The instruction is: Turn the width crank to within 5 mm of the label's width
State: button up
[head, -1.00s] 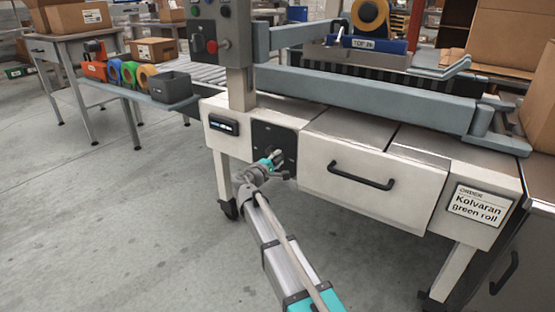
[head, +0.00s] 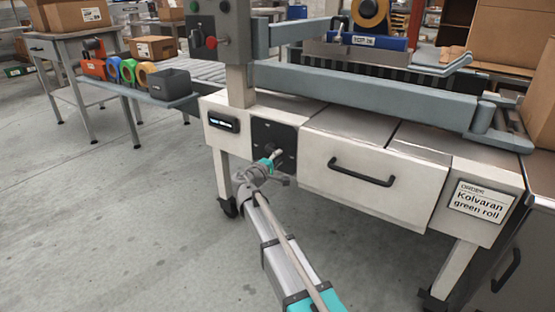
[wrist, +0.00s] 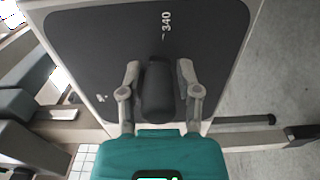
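The width crank shows in the wrist view as a dark rounded handle (wrist: 157,92) in front of a dark panel marked 340. My gripper (wrist: 158,78) has one finger on each side of this handle, close against it. In the head view my gripper (head: 275,160) is at the dark crank panel (head: 288,135) on the machine's front; the crank is mostly hidden there. A small lit display (head: 222,123) sits left of the panel; its reading is too small to make out. The order card (head: 478,202) reads "Kolvaran green roll".
A side shelf (head: 150,95) at the left holds several coloured rolls, including a green one (head: 128,71), and a grey bin (head: 169,84). A drawer (head: 350,150) with a black handle is right of the panel. The floor at left is clear.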

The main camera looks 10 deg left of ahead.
jog(key=shift+o, duration=1)
jog(key=shift+a, duration=0.1)
jog(key=v, duration=1.2)
